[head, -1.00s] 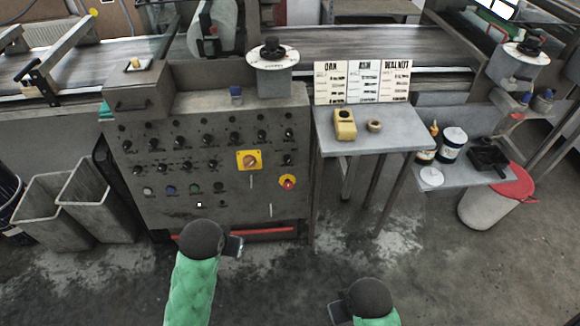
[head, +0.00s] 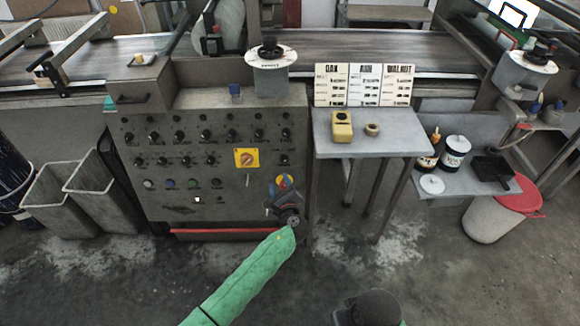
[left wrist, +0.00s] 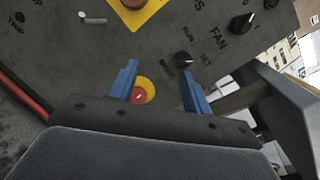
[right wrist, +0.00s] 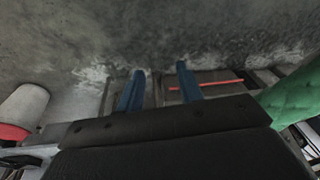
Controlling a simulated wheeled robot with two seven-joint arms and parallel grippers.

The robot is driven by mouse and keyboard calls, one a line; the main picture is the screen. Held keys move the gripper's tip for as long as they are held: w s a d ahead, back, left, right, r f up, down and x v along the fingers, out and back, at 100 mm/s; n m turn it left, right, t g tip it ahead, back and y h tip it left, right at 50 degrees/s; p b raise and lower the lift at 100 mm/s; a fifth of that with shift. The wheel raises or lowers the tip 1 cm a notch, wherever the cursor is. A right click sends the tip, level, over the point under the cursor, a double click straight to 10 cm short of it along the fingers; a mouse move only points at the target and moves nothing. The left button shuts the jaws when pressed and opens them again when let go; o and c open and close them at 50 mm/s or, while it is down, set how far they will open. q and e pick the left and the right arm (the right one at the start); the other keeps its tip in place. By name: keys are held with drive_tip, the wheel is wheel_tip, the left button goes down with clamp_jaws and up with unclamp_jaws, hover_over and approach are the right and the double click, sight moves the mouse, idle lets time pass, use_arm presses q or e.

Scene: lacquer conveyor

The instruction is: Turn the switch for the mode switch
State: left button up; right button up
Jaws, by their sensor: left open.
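A grey control panel (head: 150,205) carries rows of black knobs. A small black knob (left wrist: 183,60) with labels that seem to read RUN and SET shows in the left wrist view, and in the head view (head: 284,160) at the panel's right side; I take it as the mode switch. My left gripper (head: 284,188) is open in front of the panel, just below this knob. In the left wrist view the knob lies ahead of the right blue finger, apart from it, with nothing between the fingers (left wrist: 160,72). My right gripper (right wrist: 160,70) is open and empty, facing the floor.
A red button on a yellow base (left wrist: 143,92) sits close to the left gripper's fingers. A yellow plate with an orange rotary switch (head: 246,158) is to the left. A side table (head: 375,140) stands right of the panel. Grey bins (head: 65,205) stand at left.

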sight(285, 163)
use_arm(q)
drive_tip(key=w+m, duration=0.2)
drive_tip(key=w+d+m+h, duration=0.1)
drive_tip(key=w+m, duration=0.1)
drive_tip(key=m, duration=0.1)
drive_tip(key=w+d+r+m+t+h+p, duration=0.1)
drive_tip(key=w+m, duration=0.1)
drive_tip(key=shift+w+r, duration=0.1)
drive_tip(key=shift+w, duration=1.1)
drive_tip(key=c, duration=1)
drive_tip(key=shift+o, duration=0.2)
use_arm(e)
drive_tip(key=shift+d+r, duration=0.25)
drive_tip(key=shift+d, duration=0.35)
